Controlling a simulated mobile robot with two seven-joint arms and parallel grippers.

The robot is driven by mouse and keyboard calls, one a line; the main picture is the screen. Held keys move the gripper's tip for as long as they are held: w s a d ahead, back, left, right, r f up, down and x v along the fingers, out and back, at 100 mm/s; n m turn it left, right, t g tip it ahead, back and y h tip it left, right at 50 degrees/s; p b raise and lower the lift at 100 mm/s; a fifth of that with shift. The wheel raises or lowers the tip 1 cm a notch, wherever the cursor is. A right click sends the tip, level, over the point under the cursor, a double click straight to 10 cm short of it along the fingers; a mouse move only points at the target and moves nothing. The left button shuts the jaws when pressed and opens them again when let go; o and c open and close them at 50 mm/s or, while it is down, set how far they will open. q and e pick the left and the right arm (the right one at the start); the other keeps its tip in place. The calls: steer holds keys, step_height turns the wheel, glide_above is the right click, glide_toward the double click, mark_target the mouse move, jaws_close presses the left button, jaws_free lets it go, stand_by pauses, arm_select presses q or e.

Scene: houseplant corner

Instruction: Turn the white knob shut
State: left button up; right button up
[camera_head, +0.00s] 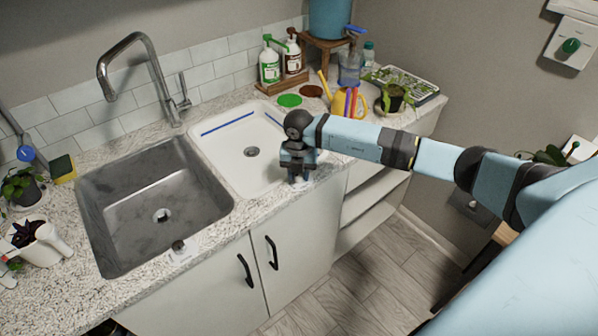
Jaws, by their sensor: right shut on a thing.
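My right gripper (298,177) reaches in from the right, over the counter's front edge just beside the white basin (217,150). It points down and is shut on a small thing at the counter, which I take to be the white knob. The fingers hide the knob, so I cannot see how far it is turned. A pale plate shows around the fingertips. A second, dark knob (178,246) stands on a white plate at the front of the grey sink. My left gripper is not in view.
The grey metal sink (140,215) and chrome tap (135,45) are to the left. Bottles (269,65), a yellow watering can (345,103) and a seedling tray (405,82) stand behind my arm. Cabinet doors with black handles (245,270) are below.

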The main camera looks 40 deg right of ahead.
steer(key=o, duration=0.9)
steer(key=shift+o, duration=0.2)
steer(key=shift+r, duration=0.1)
step_height(320, 180, up, 14)
steer(key=b, duration=0.1)
